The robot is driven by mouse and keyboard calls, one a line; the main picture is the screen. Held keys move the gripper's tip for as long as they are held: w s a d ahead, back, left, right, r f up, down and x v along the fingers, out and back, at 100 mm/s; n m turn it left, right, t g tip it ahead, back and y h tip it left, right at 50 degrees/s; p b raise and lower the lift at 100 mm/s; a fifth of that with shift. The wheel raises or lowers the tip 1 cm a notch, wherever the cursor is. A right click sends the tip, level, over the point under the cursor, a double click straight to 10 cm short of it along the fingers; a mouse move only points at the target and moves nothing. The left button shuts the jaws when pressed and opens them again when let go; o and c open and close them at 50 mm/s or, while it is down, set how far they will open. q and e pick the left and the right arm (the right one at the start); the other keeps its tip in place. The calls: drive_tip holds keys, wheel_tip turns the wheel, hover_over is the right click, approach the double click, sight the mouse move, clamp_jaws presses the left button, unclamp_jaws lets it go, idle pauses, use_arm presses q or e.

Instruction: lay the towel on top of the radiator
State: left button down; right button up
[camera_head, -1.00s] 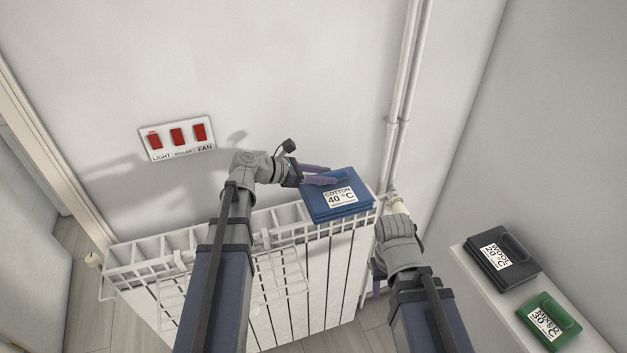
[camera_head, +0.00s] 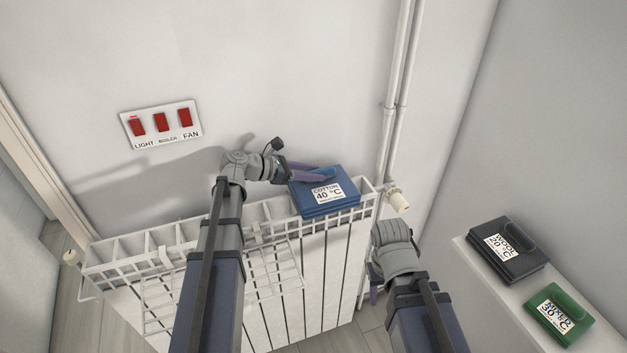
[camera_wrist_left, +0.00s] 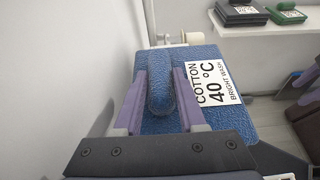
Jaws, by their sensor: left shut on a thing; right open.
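The blue folded towel (camera_head: 342,204), labelled "COTTON 40 °C", lies flat over the right end of the white radiator's (camera_head: 331,262) top. I cannot tell whether it touches the radiator or is held just above it. My left gripper (camera_head: 330,173) is shut on the towel's raised fold on the wall side. In the left wrist view, the two purple fingers (camera_wrist_left: 160,85) stand on either side of this fold of the towel (camera_wrist_left: 205,53). My right gripper (camera_head: 374,292) is open, low in front of the radiator's right end, and mostly hidden behind its wrist.
A white wire rack (camera_head: 275,275) hangs on the radiator's front left of the towel. Pipes (camera_head: 398,110) and a valve (camera_head: 398,200) are at its right end. A shelf (camera_head: 487,281) at right holds a black towel (camera_head: 522,262) and a green towel (camera_head: 566,321). Wall switches (camera_head: 161,123) are upper left.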

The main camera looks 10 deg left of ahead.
use_arm(q)
drive_tip(key=shift+w+a+f, duration=0.1)
drive_tip(key=shift+w+f, duration=0.1)
drive_tip(key=shift+f, duration=0.05)
use_arm(e)
drive_tip(key=shift+w+d+f, duration=0.1)
drive_tip(key=shift+f, duration=0.15)
use_arm(q)
drive_tip(key=shift+s, duration=0.1)
drive_tip(key=shift+f, duration=0.15)
drive_tip(key=shift+c, duration=2.4)
unclamp_jaws()
use_arm(e)
drive_tip(key=shift+f, duration=0.15)
use_arm(q)
drive_tip(key=shift+r, duration=0.2)
drive_tip(key=shift+s+a+r+p, duration=0.15)
drive_tip(key=shift+a+r+p, duration=0.1)
drive_tip(key=shift+p, duration=0.1)
drive_tip(key=p+v, duration=0.4)
drive_tip(key=v, duration=0.7)
use_arm(e)
drive_tip(key=shift+r, duration=2.45)
